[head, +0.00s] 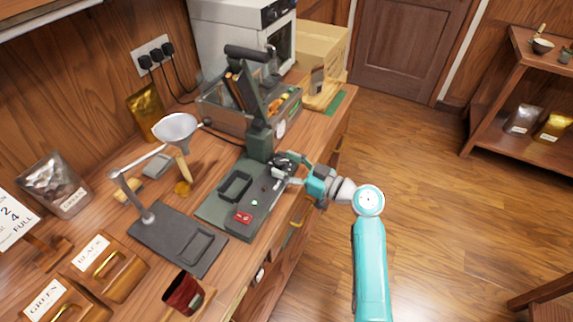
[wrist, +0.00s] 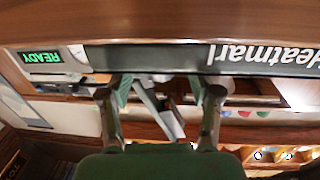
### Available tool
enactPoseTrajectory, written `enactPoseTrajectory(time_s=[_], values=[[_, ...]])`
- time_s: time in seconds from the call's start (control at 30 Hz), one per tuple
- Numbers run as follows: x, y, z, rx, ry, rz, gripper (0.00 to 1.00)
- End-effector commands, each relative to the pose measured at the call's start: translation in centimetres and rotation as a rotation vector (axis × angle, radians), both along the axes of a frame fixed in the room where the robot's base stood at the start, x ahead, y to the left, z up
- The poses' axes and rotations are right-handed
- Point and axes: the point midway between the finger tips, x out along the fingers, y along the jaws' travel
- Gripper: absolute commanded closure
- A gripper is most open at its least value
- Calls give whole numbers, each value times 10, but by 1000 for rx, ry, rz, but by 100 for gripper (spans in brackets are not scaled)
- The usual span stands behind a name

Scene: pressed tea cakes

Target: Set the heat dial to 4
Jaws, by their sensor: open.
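The dark green press (head: 232,205) stands on the wooden bench in the head view. In the wrist view my gripper (wrist: 163,105) shows two spread fingers below a dark edge lettered "Heatmark" (wrist: 263,55), upside down. A green READY display (wrist: 45,57) is at left.
A scale-like dark tray (head: 178,240), a funnel (head: 175,130) on a stand and a dark red cup (head: 184,294) are left of the press. A grey crate (head: 222,115) and a cardboard box (head: 318,45) stand behind. Open floor lies right of the bench.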

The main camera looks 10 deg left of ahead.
Motion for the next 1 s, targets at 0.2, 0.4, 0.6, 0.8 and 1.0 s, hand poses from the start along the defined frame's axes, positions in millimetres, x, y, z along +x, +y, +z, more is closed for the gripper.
enactPoseTrajectory(time_s=[0.2, 0.4, 0.6, 0.8, 1.0], values=[[-11, -26, -1, 0, 1, -4, 37], [-28, -63, -1, 0, 1, -5, 37], [-42, -92, -1, 1, 2, -3, 37], [-49, -106, 0, -1, 0, -2, 37], [-50, -108, -1, -1, 0, 0, 37]])
